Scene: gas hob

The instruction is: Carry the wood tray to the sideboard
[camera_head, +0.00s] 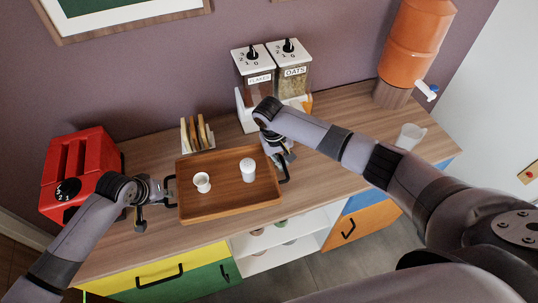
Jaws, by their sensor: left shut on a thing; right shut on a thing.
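The wood tray (230,205) is brown and rectangular, with a dark handle at its left and right ends. A white open cup (202,182) and a white cup-like item with a closed top (248,170) stand upright on it. My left gripper (168,192) is shut on the tray's left handle. My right gripper (282,165) is shut on the tray's right handle, partly hidden by its own wrist. The tray is over the front part of the sideboard (345,165), its front edge near the sideboard's front edge. I cannot tell whether it touches the top.
A red toaster (75,170) stands at the left. A toast rack (197,133) with slices is behind the tray. Flakes and oats dispensers (272,75) stand at the back. An orange water dispenser (413,45) and a clear jug (409,136) are at the right.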

